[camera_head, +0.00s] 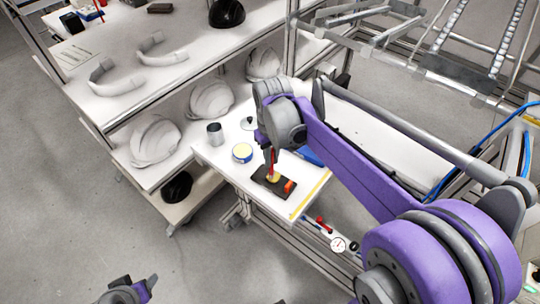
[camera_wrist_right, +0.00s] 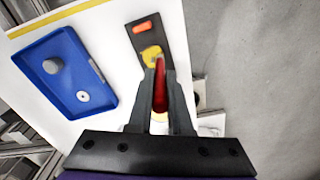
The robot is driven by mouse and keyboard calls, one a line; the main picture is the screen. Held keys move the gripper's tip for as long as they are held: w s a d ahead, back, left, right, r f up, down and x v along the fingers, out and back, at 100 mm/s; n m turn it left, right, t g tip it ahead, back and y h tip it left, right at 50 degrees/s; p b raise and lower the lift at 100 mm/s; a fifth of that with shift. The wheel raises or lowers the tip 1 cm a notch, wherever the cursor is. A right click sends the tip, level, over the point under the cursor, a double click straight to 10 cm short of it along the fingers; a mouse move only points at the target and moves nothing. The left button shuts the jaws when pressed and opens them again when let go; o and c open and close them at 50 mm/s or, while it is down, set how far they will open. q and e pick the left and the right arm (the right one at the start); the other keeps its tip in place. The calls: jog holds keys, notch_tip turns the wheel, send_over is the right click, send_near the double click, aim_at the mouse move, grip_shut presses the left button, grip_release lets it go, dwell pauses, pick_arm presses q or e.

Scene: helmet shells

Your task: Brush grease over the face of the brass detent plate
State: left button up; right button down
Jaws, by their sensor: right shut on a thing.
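The brass detent plate (camera_head: 275,177) is a small yellow round piece on a dark block (camera_head: 262,184) on the white table; it also shows in the wrist view (camera_wrist_right: 151,54). My right gripper (camera_wrist_right: 161,88) is shut on a red-handled brush (camera_wrist_right: 160,92), above the near edge of the plate. In the head view the brush (camera_head: 273,160) points down at the plate; whether its tip touches is too small to tell. A blue tin with pale yellow contents (camera_head: 242,153) stands left of the block. My left gripper (camera_head: 130,290) is at the bottom edge, its fingers unclear.
An orange piece (camera_head: 289,186) sits on the block beside the plate. A blue tray (camera_wrist_right: 62,98) with small round parts lies nearby. Yellow tape (camera_head: 311,194) marks one table edge.

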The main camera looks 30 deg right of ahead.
jog(key=shift+w+r+p, duration=0.1)
jog(key=shift+r+p, duration=1.75)
jog(key=shift+r, duration=1.7)
pick_arm(q)
jog(key=r, duration=0.1)
jog(key=w+r, duration=0.1)
jog(key=r, duration=0.1)
jog(key=w+r, duration=0.1)
jog(key=r, duration=0.1)
jog(key=shift+w+r, duration=0.1)
jog(key=shift+w, duration=0.05)
